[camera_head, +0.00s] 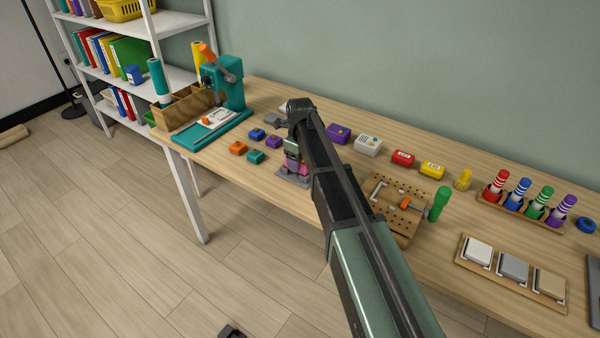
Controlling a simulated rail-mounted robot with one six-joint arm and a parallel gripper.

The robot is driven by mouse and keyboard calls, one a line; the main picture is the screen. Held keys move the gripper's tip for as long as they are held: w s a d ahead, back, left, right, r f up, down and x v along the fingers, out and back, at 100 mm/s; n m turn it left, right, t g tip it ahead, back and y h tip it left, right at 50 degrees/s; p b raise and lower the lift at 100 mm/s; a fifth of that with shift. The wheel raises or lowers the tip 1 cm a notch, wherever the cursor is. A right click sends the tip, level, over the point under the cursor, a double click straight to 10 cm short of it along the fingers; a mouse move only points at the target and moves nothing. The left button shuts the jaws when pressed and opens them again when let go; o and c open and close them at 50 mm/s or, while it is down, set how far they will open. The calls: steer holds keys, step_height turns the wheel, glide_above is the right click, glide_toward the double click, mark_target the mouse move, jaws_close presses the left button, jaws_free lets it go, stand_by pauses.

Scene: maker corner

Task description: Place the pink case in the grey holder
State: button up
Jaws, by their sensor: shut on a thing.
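The pink case (303,169) shows as a small pink patch right at my gripper (293,160), which points down over the near edge of the table. My gripper is shut on the pink case. The grey holder (291,181) is a flat grey piece on the table directly below the gripper and the case. My arm and gripper hide much of the case and part of the holder. I cannot tell whether the case touches the holder or hangs just above it.
Small orange (238,148), blue (257,134), teal (255,157) and purple (274,142) cases lie left of the gripper. A teal press (229,85) stands behind them. A pegboard (407,228) lies right of my arm. Boxes line the wall side.

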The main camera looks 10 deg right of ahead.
step_height(320, 180, down, 2)
steer(key=shift+f+b, duration=0.15)
steer(key=shift+b, duration=0.15)
steer(key=shift+r+p, duration=0.3)
steer(key=shift+f, duration=0.25)
steer(key=o, duration=1)
steer(key=shift+r, duration=0.1)
steer(key=shift+c, duration=0.2)
